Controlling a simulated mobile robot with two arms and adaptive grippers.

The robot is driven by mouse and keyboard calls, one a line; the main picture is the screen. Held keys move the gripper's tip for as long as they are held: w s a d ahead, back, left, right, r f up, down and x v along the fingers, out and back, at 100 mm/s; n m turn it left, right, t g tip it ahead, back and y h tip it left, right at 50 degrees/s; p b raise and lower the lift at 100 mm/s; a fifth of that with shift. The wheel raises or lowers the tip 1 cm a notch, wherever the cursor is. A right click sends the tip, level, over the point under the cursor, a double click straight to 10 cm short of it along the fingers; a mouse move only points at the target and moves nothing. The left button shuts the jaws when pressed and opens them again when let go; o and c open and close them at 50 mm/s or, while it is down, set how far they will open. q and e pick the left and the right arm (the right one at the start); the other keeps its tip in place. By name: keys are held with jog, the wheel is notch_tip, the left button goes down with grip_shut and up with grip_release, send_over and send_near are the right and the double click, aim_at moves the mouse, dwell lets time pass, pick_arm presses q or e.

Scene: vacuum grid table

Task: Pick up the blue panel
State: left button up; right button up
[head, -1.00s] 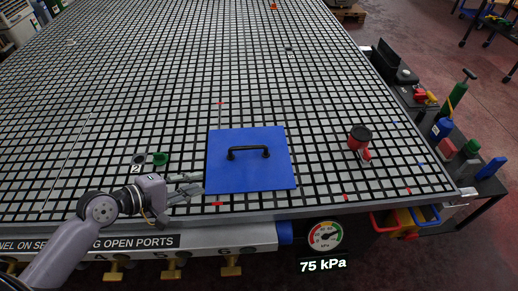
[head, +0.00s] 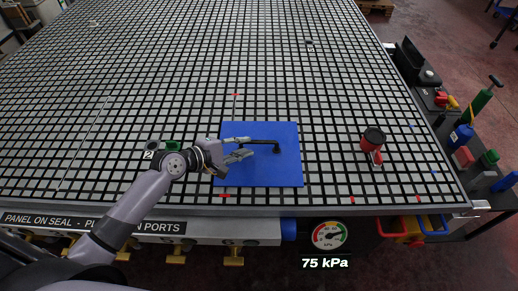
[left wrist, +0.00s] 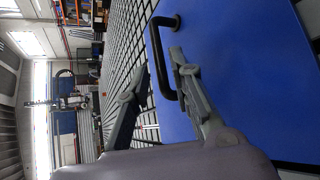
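The blue panel (head: 282,173) lies flat on the grid table near its front edge. A black bar handle (head: 277,147) stands on its top; the handle's left end is hidden behind my gripper. My left gripper (head: 250,146) is over the panel's left half, its fingers apart at the handle's left part. In the left wrist view the black handle (left wrist: 157,70) shows between the open fingers (left wrist: 161,60), above the blue panel (left wrist: 250,60). I cannot tell whether a finger touches it. My right gripper is not in view.
A red and black valve (head: 372,140) stands on the table to the right of the panel. A green port piece (head: 173,146) is left of it, near my arm. A gauge (head: 329,234) on the front reads 75 kPa. The grid table (head: 210,60) is largely clear behind.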

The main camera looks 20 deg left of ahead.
aim_at(255, 142)
pick_arm(q)
jog(key=shift+p+x, duration=0.5)
jog(key=shift+x, duration=2.2)
jog(key=shift+c, duration=0.2)
grip_shut()
jog(key=shift+a+r, duration=0.1)
jog(key=shift+r, duration=0.05)
